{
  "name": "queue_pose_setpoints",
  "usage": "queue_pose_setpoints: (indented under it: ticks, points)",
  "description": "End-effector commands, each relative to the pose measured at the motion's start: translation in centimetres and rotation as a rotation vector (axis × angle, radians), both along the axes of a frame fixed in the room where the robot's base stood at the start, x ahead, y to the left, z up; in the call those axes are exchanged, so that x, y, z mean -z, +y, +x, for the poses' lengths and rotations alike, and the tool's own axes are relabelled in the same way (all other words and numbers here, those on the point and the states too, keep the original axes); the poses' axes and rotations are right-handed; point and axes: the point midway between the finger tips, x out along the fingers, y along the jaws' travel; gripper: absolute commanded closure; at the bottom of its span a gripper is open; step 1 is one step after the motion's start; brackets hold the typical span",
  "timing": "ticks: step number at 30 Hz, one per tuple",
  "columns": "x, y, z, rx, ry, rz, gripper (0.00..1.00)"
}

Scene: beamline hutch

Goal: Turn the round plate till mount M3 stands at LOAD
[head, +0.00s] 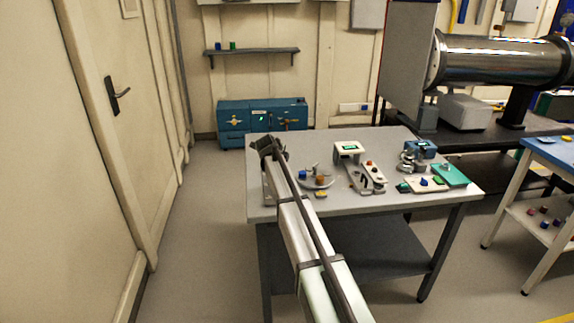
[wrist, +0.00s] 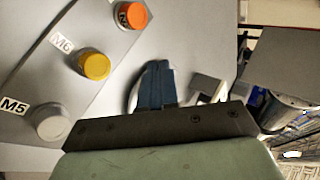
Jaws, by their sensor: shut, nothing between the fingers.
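The round plate (head: 328,185) lies on the grey table, with small coloured mounts on it. In the wrist view the plate (wrist: 50,83) fills the left side. It carries a grey mount (wrist: 51,122) beside a label M5, a yellow mount (wrist: 94,65) beside a label M6, and an orange mount (wrist: 131,15) whose label I cannot read fully. I cannot make out M3 or a LOAD mark. My gripper (head: 268,147) is at the plate's left in the head view. In the wrist view its dark blue fingers (wrist: 156,85) are together and empty, apart from the mounts.
Right of the plate stand a white device (head: 372,177), a metal and blue instrument (head: 413,158) and a green board (head: 450,175). The table's (head: 290,211) front left is mostly bare beside my arm.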

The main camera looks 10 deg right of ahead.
Motion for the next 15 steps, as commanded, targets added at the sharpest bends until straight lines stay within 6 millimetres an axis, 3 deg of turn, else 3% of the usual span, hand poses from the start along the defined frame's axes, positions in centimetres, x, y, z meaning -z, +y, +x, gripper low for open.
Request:
queue_pose_setpoints:
  ticks: [5,12,15]
  points:
    - [-0.6,-0.6,-0.2,0.011,-0.001,-0.001,0.86]
    - [-3.8,-7.5,0.9,0.083,-0.032,0.003,0.63]
    - [-5.8,-10.4,2.0,0.112,-0.051,0.004,0.63]
